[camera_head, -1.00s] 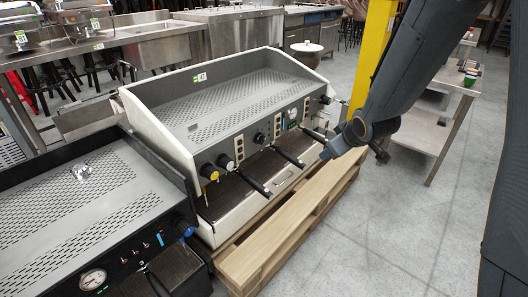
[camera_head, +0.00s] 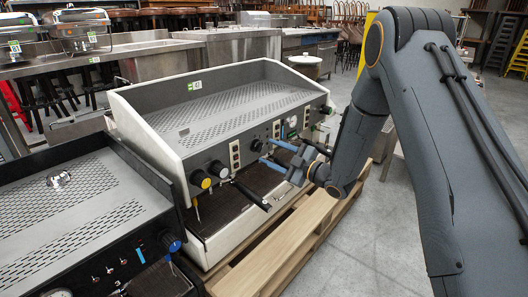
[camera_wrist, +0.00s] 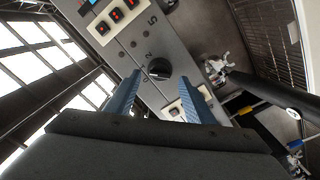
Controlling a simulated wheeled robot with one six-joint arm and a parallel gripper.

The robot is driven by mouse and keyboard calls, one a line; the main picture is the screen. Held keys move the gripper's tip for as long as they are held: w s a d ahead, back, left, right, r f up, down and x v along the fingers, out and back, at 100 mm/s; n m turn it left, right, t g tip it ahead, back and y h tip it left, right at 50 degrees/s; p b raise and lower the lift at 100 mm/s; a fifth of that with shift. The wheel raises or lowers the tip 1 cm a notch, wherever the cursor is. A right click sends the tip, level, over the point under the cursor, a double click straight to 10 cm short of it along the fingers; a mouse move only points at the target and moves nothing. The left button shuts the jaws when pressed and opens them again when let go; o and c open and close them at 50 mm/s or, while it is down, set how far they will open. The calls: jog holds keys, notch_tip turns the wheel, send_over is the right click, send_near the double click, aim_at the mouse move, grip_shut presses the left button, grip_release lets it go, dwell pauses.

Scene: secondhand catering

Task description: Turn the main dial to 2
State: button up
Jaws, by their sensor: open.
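The main dial, a round black knob (camera_head: 256,145), sits mid-front on the grey panel of the white-sided espresso machine (camera_head: 165,128). I cannot tell whether the fingers touch the knob.
A yellow-faced knob (camera_head: 205,183) and a black-and-white knob (camera_head: 220,169) are left of the dial. A black portafilter handle (camera_head: 250,194) juts out below. Button panels flank the dial. A second, dark machine (camera_head: 75,205) stands left.

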aim_at(258, 147)
jog(key=shift+x, duration=1.9)
jog(key=c, duration=1.1)
jog(key=shift+o, duration=0.2)
jog(key=shift+m+p, duration=1.65)
jog(key=shift+m, duration=2.85)
